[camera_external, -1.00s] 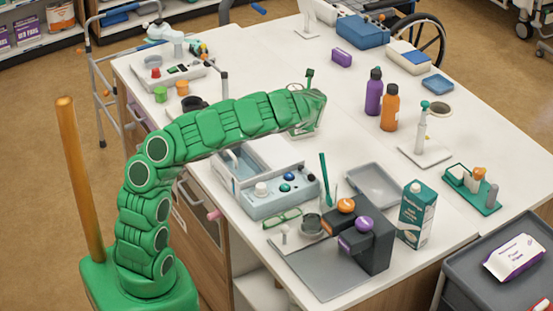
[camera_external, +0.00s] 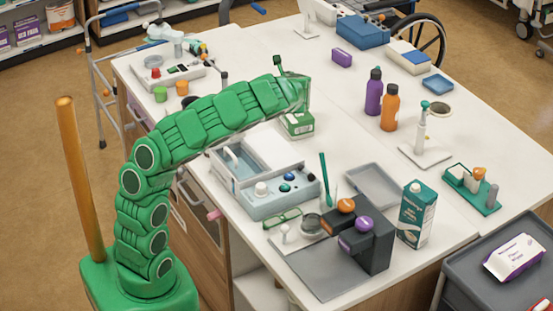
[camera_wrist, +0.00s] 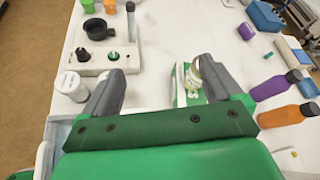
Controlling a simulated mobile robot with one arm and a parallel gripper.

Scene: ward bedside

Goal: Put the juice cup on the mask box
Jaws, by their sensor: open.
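The mask box, a green-and-white carton (camera_external: 297,124), lies on the table below my gripper (camera_external: 300,98). In the wrist view the box (camera_wrist: 181,88) shows between the fingers, close to the right one. A small pale cup (camera_wrist: 194,76), which looks like the juice cup, appears over the box beside the right finger. That finger hides part of it, and I cannot tell whether its base touches the box top. I cannot make the cup out in the external view. My gripper (camera_wrist: 161,66) is open, with its fingers wide apart.
A grey control unit (camera_wrist: 110,45) with a black pot stands ahead. White jars (camera_wrist: 72,86) are by the left finger. Purple (camera_external: 374,95) and orange bottles (camera_external: 390,108) stand right of the box. A blue-grey basin unit (camera_external: 270,190) is nearer. Bare tabletop lies behind the box.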

